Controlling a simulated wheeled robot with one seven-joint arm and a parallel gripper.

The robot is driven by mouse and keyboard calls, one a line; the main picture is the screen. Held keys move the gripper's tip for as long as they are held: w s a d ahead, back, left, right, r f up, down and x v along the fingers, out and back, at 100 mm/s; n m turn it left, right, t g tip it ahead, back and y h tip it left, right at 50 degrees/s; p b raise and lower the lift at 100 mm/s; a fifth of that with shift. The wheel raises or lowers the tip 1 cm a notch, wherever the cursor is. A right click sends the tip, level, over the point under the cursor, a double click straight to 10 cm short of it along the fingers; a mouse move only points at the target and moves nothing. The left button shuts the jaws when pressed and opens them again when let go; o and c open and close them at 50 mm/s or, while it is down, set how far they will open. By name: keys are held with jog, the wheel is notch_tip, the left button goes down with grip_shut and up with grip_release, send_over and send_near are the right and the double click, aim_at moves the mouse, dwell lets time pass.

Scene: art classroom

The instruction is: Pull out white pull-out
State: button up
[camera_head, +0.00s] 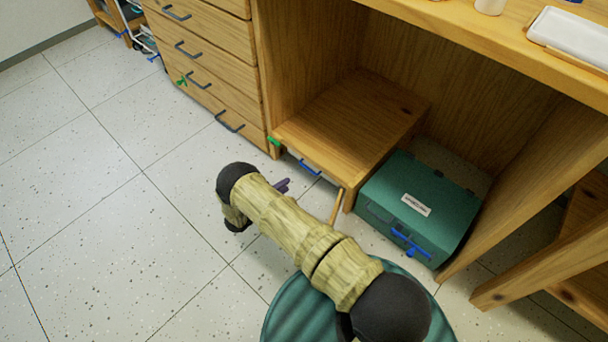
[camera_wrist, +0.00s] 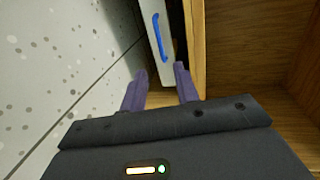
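The white pull-out (camera_wrist: 150,40) is a narrow white-fronted drawer with a blue bar handle (camera_wrist: 160,38). It sits low under the small wooden box (camera_head: 345,125) inside the desk opening, where its handle (camera_head: 309,168) also shows in the head view. It looks closed or nearly so. My gripper (camera_wrist: 161,72) has its two purple fingers apart, with nothing between them. The fingers are a little short of the handle and not touching it. In the head view, my gripper's purple finger (camera_head: 282,186) shows just in front of the drawer, and the rest is mostly hidden by my arm.
A green case (camera_head: 395,215) with a blue latch stands right of the wooden box. A wooden drawer cabinet (camera_head: 205,55) with dark handles stands to the left. The desk top (camera_head: 470,38) overhangs above. The tiled floor (camera_head: 90,190) at left is clear.

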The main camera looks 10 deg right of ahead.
jog(key=b+x, duration=0.4)
jog(key=x, duration=0.7)
jog(key=shift+d+b, duration=0.15)
jog(key=shift+b, duration=0.25)
jog(key=shift+w, duration=0.15)
grip_shut()
